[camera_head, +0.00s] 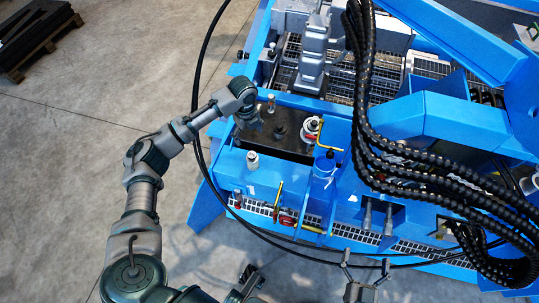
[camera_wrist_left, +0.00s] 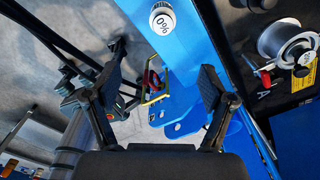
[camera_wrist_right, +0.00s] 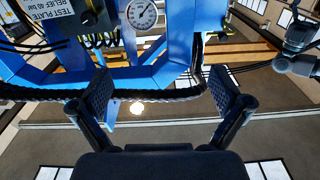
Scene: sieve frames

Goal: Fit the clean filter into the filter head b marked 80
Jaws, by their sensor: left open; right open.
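A white cylinder with a "0%" label (camera_wrist_left: 162,20) stands on the blue frame in the left wrist view. It seems to be the white cylinder (camera_head: 252,160) on the blue ledge in the head view. No "80" mark is legible. My left gripper (camera_head: 250,122) is open and empty above the plate's left edge. My right gripper (camera_head: 365,262) is open and empty near the front edge.
Thick black hoses (camera_head: 372,110) hang over the blue machine's right side. A gauge (camera_wrist_right: 141,13) and a sign reading "TEST PLATE RELIEF 40 bar" (camera_wrist_right: 52,9) show in the right wrist view. Concrete floor lies left.

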